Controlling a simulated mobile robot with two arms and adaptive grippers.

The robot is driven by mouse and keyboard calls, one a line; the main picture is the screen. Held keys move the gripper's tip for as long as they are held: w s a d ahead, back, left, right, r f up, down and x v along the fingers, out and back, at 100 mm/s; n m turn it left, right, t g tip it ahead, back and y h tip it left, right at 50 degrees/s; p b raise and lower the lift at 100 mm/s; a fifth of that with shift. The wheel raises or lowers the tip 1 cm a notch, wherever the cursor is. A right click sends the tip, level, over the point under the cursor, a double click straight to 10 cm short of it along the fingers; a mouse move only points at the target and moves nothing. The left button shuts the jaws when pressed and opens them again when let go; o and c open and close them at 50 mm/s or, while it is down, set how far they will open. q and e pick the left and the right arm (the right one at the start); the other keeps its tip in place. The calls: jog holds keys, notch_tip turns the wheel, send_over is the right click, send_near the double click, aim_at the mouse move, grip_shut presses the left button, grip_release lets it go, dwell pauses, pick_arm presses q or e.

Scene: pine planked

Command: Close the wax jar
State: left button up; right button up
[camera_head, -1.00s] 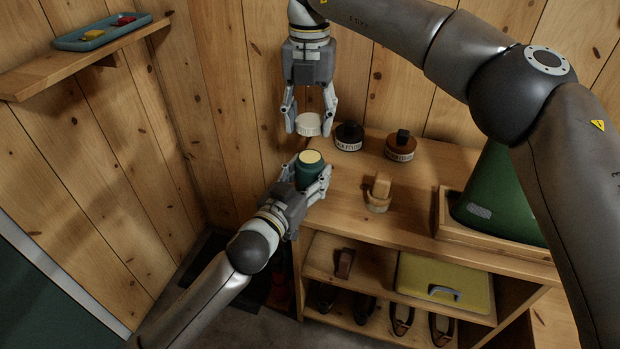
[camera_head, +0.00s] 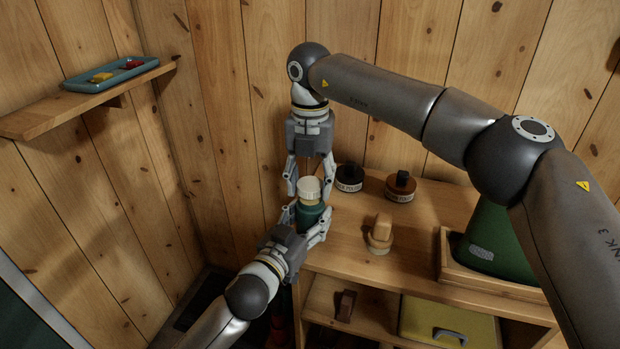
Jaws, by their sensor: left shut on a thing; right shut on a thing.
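The wax jar (camera_head: 309,216) is a dark green pot, held upright above the left front of the wooden bench. My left gripper (camera_head: 308,226) is shut around the jar from below and in front. The white lid (camera_head: 309,187) is in my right gripper (camera_head: 309,182), which points down and is shut on it. The lid is directly over the jar's mouth. A pale band (camera_head: 309,199) shows between the lid and the green body; I cannot tell whether the lid is fully seated. The jar's opening is hidden.
Two polish pots, one black (camera_head: 348,178) and one brown (camera_head: 400,187), stand behind on the bench (camera_head: 350,240). A wooden brush (camera_head: 380,232) stands nearer. A green cone-shaped thing (camera_head: 492,240) sits in a wooden tray (camera_head: 447,262) at right. A wall shelf (camera_head: 60,112) is at left.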

aim_at(308, 211)
jog(key=shift+f, duration=0.9)
jog(key=shift+f, duration=0.55)
jog(key=m, duration=0.5)
jog(key=shift+a+m, duration=0.1)
jog(key=shift+m, duration=0.2)
jog(key=m, duration=0.6)
jog(key=shift+w+a+m, duration=0.1)
jog(key=shift+w+m, duration=0.1)
jog(key=shift+m, duration=0.2)
jog(key=m, duration=0.5)
jog(key=shift+w, duration=0.1)
jog(key=m, duration=0.5)
jog(key=shift+w, duration=0.15)
